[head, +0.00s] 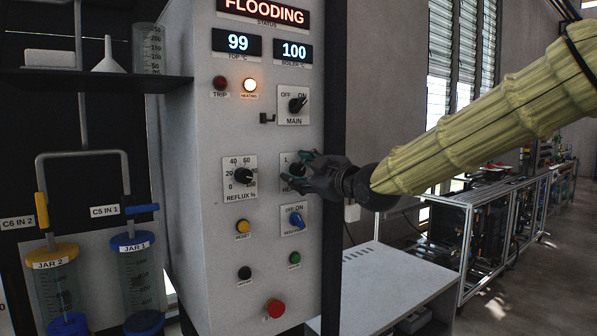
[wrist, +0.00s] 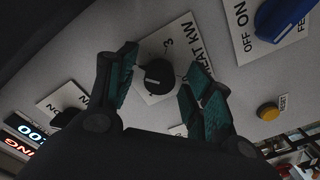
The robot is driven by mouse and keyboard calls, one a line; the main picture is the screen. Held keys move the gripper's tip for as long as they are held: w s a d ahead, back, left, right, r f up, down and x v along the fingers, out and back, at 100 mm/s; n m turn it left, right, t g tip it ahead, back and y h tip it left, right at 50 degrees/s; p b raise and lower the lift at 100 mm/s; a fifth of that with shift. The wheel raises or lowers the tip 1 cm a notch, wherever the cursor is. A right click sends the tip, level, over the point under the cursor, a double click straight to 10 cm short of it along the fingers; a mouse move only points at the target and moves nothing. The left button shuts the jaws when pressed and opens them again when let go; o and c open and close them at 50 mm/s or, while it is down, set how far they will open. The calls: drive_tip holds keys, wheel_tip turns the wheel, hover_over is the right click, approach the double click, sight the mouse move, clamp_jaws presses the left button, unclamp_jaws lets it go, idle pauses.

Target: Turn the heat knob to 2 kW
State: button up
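The heat knob (wrist: 158,76) is black and round, on a white plate marked "HEAT KW" in the wrist view. A "3" shows near it. A short pale line shows on the knob, but I cannot tell which number it marks.
The MAIN switch (head: 297,105) is above, the REFLUX knob (head: 243,175) to the left, and a blue ON/OFF switch (head: 296,220) just below. A red button (head: 275,308) sits lower. The status display (head: 263,12) reads FLOODING. The heating lamp (head: 250,85) is lit.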

drive_tip(key=shift+s, duration=0.1)
drive_tip(key=b+v, duration=0.1)
drive_tip(key=v, duration=0.6)
idle(0.4)
drive_tip(key=shift+d, duration=0.1)
drive_tip(key=v, duration=1.1)
drive_tip(key=shift+s+d, duration=0.2)
drive_tip(key=shift+s, duration=0.05)
idle(0.7)
drive_tip(key=shift+c, duration=0.2)
idle(1.4)
